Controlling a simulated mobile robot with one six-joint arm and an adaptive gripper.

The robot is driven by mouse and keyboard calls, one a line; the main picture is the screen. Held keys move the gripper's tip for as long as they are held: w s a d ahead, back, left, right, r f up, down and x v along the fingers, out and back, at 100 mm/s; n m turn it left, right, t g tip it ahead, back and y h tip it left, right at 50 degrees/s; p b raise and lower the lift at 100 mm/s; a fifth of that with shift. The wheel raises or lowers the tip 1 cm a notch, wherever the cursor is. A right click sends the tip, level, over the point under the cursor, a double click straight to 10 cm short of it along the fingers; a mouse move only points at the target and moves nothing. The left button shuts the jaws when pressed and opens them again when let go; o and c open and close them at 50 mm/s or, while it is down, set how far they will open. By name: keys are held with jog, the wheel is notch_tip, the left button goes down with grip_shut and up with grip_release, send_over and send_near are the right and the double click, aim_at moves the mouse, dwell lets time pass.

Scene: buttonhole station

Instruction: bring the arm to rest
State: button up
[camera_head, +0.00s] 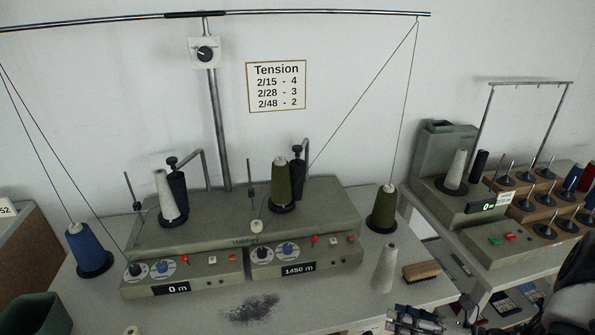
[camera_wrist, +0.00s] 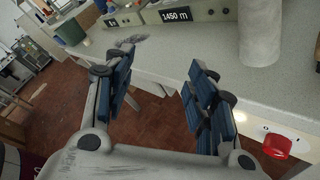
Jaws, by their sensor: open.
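My gripper (camera_wrist: 158,78) is open in the wrist view, its two blue-padded fingers apart with nothing between them. Past the fingers show the table's front edge and the red-brown floor. In the head view my gripper (camera_head: 415,320) is at the bottom edge, partly cut off, in front of the table near the empty grey cone (camera_head: 385,268). That cone stands upright on the table and also shows in the wrist view (camera_wrist: 260,35), beyond the right finger. My arm (camera_head: 572,305) comes in from the lower right.
A two-unit winder (camera_head: 240,222) stands on the table, with displays 0 m and 1450 m. A blue cone (camera_head: 86,248), green cone (camera_head: 383,208) and brush (camera_head: 421,271) stand or lie around it. Grey lint (camera_head: 250,309) lies in front. A second winder (camera_head: 445,165) is at right.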

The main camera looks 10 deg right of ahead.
jog(key=s+a+r+n+g+h, duration=0.25)
jog(key=a+r+n+g, duration=0.25)
jog(key=a+r+n, duration=0.3)
jog(key=s+a+r+n+g+h, duration=0.2)
jog(key=s+a+r+n+g, duration=0.2)
jog(key=a+r+n, duration=0.45)
jog(key=s+r+n+t+h, duration=0.4)
jog(key=s+n, duration=0.5)
jog(key=n, duration=0.8)
notch_tip(320, 180, up, 3)
jog(key=h, duration=0.3)
jog(key=shift+s+f, duration=0.15)
jog(key=shift+s, duration=0.1)
